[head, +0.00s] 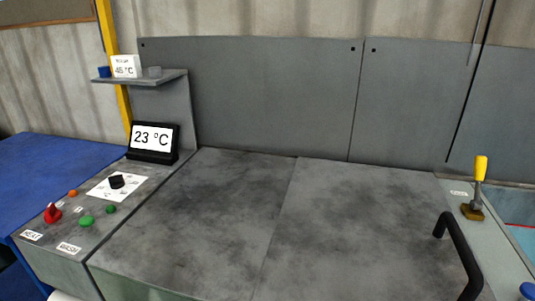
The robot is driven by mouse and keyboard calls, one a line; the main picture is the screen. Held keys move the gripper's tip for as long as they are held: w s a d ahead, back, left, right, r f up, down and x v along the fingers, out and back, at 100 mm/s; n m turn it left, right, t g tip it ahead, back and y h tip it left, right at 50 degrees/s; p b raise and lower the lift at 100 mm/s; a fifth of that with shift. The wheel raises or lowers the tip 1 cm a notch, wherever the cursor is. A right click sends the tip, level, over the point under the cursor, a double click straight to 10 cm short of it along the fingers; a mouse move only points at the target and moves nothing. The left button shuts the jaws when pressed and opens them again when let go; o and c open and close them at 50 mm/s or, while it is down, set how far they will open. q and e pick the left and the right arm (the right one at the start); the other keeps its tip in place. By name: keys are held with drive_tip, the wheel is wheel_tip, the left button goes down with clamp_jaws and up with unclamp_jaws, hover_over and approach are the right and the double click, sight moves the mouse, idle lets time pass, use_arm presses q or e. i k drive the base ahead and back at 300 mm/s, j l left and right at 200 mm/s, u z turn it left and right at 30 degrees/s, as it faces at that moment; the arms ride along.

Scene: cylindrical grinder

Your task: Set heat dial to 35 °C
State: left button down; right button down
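The control panel (130,222) is at the left of the head view. A red knob (53,213) stands on it just above a label reading HEAT. A black knob (116,181) sits on a white marked plate (104,191) farther back; its scale is too small to read. A black display (152,141) behind the panel reads 23 °C. A white card (126,66) on the shelf above shows a °C value that looks like 45; its upper line is unclear. Neither gripper is in view.
Green buttons (86,221), an orange button (73,193) and a WASH label (68,248) share the panel. The grey cover (205,215) is bare. A black handle (459,255) and a yellow lever (480,170) stand at right. A small shelf (170,76) overhangs the display.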

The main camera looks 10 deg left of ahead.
sight(116, 182)
drive_tip(key=k+u, duration=0.15)
drive_tip(key=u, duration=1.2)
drive_tip(key=i+l, duration=0.1)
drive_tip(key=k+j, duration=0.1)
